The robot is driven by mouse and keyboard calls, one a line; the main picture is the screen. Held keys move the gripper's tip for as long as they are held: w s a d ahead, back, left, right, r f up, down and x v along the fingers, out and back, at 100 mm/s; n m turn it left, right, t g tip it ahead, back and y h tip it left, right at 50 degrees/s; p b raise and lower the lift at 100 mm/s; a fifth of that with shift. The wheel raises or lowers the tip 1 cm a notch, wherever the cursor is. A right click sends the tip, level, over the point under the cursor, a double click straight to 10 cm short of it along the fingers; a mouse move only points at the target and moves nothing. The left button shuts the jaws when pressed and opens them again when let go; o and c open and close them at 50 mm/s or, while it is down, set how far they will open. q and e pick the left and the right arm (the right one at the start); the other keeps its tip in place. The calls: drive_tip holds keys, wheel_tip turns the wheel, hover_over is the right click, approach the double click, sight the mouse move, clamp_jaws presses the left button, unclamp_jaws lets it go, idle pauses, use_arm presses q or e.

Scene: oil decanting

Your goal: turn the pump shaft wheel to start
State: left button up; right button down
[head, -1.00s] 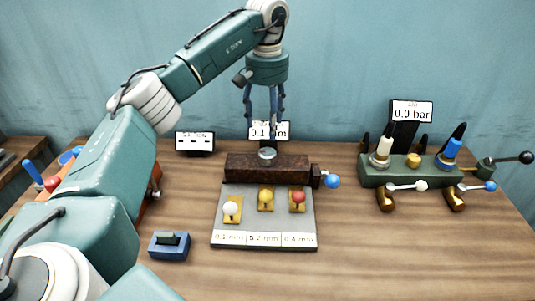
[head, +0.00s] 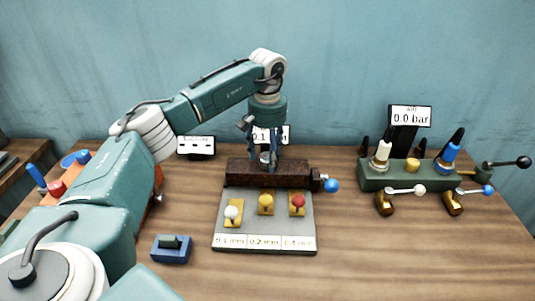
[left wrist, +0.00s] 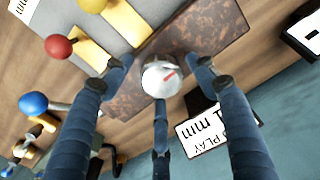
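In the head view the wheel (head: 265,157) shows partly between my fingers, on top of the block (head: 236,173). My left gripper (head: 268,161) points down over it with its fingers low around it. In the left wrist view my left gripper's (left wrist: 160,76) three fingers are spread around the wheel, with visible gaps at the left and right fingers. Whether the third finger touches it I cannot tell. My right gripper is not in view.
A grey plate (head: 265,222) with white, yellow and red knobbed levers lies in front of the block. A blue-knobbed handle (head: 331,185) sticks out at its right. A display (head: 283,134) stands close behind my gripper. A green valve manifold (head: 375,180) stands right; a blue switch box (head: 171,249) front left.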

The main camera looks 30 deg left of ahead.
use_arm(q)
drive_tip(key=c, duration=0.8)
drive_tip(key=shift+c, duration=0.2)
drive_tip(key=shift+f, duration=0.1)
